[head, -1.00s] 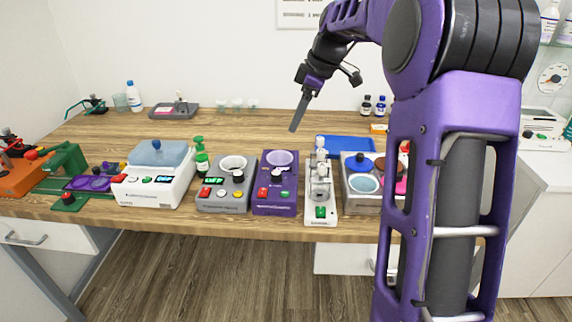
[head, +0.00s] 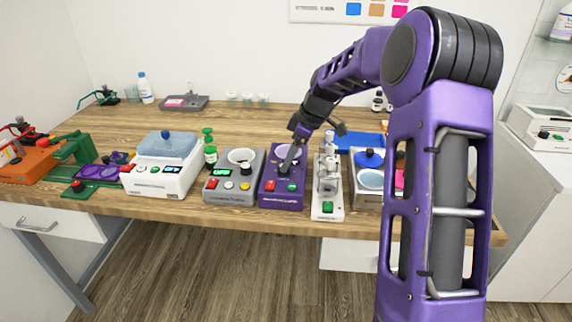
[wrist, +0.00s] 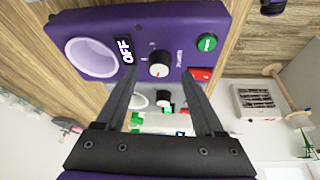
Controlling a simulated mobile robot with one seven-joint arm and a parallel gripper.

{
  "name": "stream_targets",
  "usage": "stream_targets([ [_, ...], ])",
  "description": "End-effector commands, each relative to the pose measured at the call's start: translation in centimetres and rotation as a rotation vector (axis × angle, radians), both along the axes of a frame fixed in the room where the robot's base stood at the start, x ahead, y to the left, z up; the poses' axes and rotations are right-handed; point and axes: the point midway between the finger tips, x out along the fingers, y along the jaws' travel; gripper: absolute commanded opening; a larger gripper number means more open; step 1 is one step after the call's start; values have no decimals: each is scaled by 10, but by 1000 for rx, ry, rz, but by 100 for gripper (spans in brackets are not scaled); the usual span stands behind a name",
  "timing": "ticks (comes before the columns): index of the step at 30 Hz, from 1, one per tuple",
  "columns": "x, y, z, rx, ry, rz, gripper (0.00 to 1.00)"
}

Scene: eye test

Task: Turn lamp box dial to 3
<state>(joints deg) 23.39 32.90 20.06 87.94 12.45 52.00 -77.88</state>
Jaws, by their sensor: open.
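A purple box (head: 281,203) stands near the table's front edge, and my gripper is over it. I take it for the lamp box, but its label is too small to read surely. In the wrist view the purple box (wrist: 112,30) shows a round pale well, a small display (wrist: 125,50) reading OFF, and a black dial (wrist: 159,64) with a light face. The dial's exact setting is unclear. My gripper (wrist: 160,72) is open and empty, with one fingertip on each side of the dial in the picture. Contact cannot be told. In the head view my gripper (head: 286,168) partly hides the box's top.
The purple box also has a green button (wrist: 206,42) and a red switch (wrist: 200,74). A grey device (head: 233,190) stands close on its left, a white stand (head: 328,205) close on its right. The table (head: 220,122) behind is mostly clear.

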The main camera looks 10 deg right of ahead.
Motion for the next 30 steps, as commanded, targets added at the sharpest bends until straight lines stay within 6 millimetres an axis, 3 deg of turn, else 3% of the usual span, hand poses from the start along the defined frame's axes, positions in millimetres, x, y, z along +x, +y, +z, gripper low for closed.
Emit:
stream_targets([
  [6, 5, 8, -23, 0, 0, 0, 70],
  [17, 6, 10, -27, 0, -1, 0, 70],
  [28, 6, 10, -26, 0, -1, 0, 3],
  [30, 6, 10, -26, 0, -1, 0, 0],
])
